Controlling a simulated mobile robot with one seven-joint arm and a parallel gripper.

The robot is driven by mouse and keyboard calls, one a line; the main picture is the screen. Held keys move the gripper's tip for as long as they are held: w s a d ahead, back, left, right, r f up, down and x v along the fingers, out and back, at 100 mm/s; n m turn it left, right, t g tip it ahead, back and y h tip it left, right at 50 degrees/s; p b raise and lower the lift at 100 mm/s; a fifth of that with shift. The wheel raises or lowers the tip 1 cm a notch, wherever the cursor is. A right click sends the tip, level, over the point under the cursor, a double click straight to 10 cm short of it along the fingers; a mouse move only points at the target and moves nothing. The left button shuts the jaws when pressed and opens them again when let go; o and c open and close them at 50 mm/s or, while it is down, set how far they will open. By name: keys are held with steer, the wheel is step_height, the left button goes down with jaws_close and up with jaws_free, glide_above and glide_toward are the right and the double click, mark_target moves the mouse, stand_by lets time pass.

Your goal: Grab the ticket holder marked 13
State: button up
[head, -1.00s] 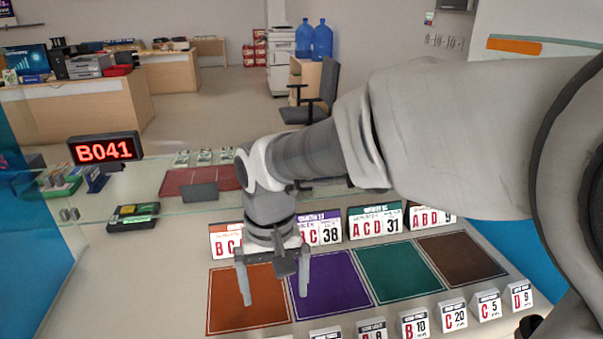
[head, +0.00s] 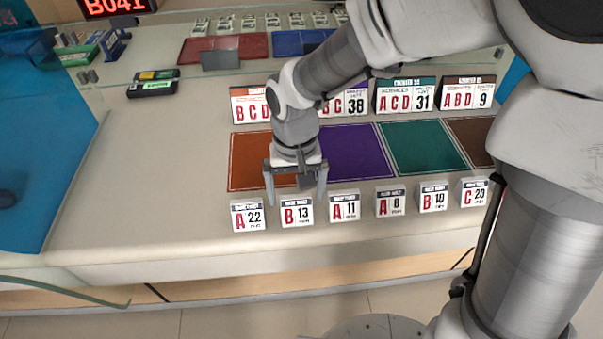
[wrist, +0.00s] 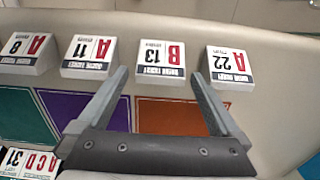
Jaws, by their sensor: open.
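The ticket holder marked B 13 (head: 297,212) is a small white block with a dark top band. It stands on the counter in the front row, between the A 22 holder (head: 247,215) and the A 11 holder (head: 344,205). My gripper (head: 296,202) is open and empty, its fingers pointing down just behind the 13 holder in the head view. In the wrist view the 13 holder (wrist: 160,62) lies beyond and between the open fingertips (wrist: 158,72), upside down in the picture. I cannot tell the exact height of the fingers over the counter.
Holders A 8 (head: 390,202), B 10 (head: 433,197) and C 20 (head: 473,192) continue the row to the right. Orange (head: 247,162), purple (head: 357,152) and green (head: 422,147) mats lie behind, with larger signs (head: 404,95) beyond.

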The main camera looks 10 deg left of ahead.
mark_target(296, 199)
step_height(296, 199, down, 4)
steer(key=shift+r+b, duration=0.1)
steer(key=shift+b, duration=0.45)
steer(key=shift+r, duration=0.1)
steer(key=c, duration=1.2)
steer(key=shift+c, duration=0.2)
steer(key=shift+r, duration=0.15)
